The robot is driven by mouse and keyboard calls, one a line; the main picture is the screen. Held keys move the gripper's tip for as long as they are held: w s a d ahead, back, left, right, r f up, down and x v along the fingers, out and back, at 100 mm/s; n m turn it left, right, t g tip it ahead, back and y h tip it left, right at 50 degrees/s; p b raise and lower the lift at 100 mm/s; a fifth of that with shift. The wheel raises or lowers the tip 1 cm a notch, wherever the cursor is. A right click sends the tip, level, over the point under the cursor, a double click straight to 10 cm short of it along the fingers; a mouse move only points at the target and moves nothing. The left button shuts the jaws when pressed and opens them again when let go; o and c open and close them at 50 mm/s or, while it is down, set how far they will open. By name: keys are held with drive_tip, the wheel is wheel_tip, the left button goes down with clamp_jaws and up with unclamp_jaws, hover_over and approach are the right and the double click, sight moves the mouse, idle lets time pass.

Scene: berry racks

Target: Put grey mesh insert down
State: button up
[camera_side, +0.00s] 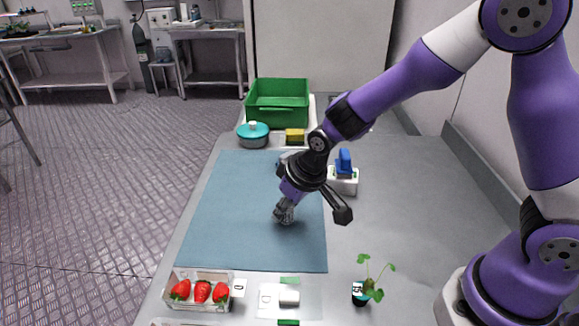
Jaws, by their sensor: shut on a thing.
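My gripper (285,212) points down over the blue-grey mat (230,240), near the mat's right side. Its fingers are shut on a small grey item, which I take to be the grey mesh insert (284,217). The item is small and partly hidden by the fingers. I cannot tell whether it touches the mat or hangs just above it.
A clear rack with strawberries (201,290) and a clear tray with a white piece (289,297) stand at the front. A small plant (368,287) is at front right. A green crate (277,103), teal pot (253,134), yellow block (294,135) and blue-topped white holder (343,178) stand behind.

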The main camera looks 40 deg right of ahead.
drive_tip(key=shift+f, duration=0.3)
drive_tip(key=shift+f, duration=0.15)
drive_tip(key=o, duration=0.7)
drive_tip(key=a+v, duration=0.1)
drive_tip(key=v, duration=1.2)
drive_tip(key=shift+m+t+h, duration=0.3)
drive_tip(key=shift+m+t, duration=0.2)
drive_tip(key=shift+m, duration=0.2)
drive_tip(key=s+d+r, duration=0.1)
drive_tip(key=s+d, duration=0.1)
drive_tip(key=s, duration=0.1)
drive_tip(key=s+d+r, duration=0.2)
drive_tip(key=s+d, duration=0.1)
drive_tip(key=s, duration=0.1)
drive_tip(key=s+d+r, duration=0.1)
drive_tip(key=s+d, duration=0.1)
drive_tip(key=s, duration=0.1)
drive_tip(key=shift+s+d+r, duration=0.2)
drive_tip(key=shift+s+d, duration=0.1)
drive_tip(key=shift+d, duration=0.05)
